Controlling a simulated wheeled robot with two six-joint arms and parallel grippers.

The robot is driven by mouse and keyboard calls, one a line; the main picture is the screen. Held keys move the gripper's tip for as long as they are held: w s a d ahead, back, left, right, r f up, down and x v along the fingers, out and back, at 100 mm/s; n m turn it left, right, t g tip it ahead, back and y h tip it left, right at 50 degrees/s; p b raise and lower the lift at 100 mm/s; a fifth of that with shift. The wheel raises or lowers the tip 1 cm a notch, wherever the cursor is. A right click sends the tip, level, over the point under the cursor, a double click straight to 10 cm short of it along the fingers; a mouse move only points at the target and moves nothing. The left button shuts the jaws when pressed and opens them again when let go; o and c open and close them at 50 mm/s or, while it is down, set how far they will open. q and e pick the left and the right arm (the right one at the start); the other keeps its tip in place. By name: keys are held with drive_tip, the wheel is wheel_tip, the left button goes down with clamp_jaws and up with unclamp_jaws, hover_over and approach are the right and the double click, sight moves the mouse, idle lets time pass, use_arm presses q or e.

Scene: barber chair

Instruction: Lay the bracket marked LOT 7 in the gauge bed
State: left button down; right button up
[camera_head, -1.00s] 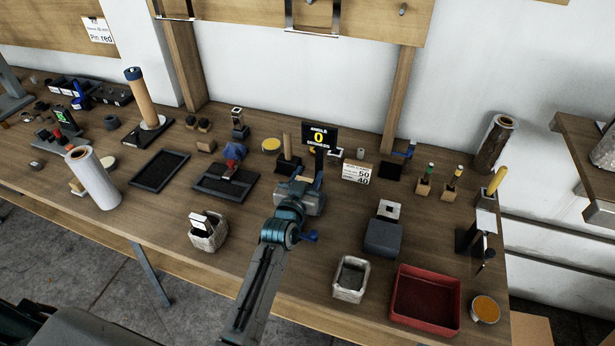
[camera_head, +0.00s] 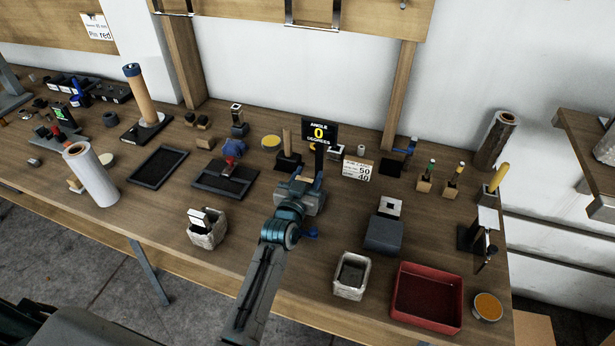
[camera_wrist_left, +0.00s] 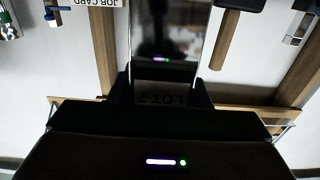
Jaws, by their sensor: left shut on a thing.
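My left gripper (camera_head: 308,181) is at the middle of the bench, in front of the angle display (camera_head: 319,134), which reads 0 degrees. It is shut on the bracket. In the left wrist view the bracket (camera_wrist_left: 170,40) is a dark, shiny plate standing between the jaws, with a LOT 7 mark (camera_wrist_left: 168,98) low between them. In the head view the gripper hides most of the bracket. I cannot clearly make out the gauge bed; the area below the display is partly hidden by my gripper. My right gripper is not in view.
A dark tray with a red-handled part (camera_head: 228,172) lies left of my gripper. A dark grey block (camera_head: 383,235) stands to the right. A stone-like box (camera_head: 351,277) and a red bin (camera_head: 427,297) are at the front right. Bare wood lies between them.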

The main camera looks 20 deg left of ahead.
use_arm(q)
drive_tip(key=shift+f, duration=0.15)
drive_tip(key=c, duration=0.8)
unclamp_jaws()
drive_tip(key=shift+o, duration=0.6)
drive_tip(key=shift+s+f, duration=0.1)
drive_tip(key=shift+s+f, duration=0.1)
drive_tip(key=shift+s, duration=0.15)
drive_tip(key=s+b, duration=0.3)
drive_tip(key=s, duration=0.6)
drive_tip(key=shift+s+a, duration=0.1)
drive_tip(key=shift+s, duration=0.2)
drive_tip(key=shift+s+r, duration=0.25)
drive_tip(key=shift+s, duration=0.05)
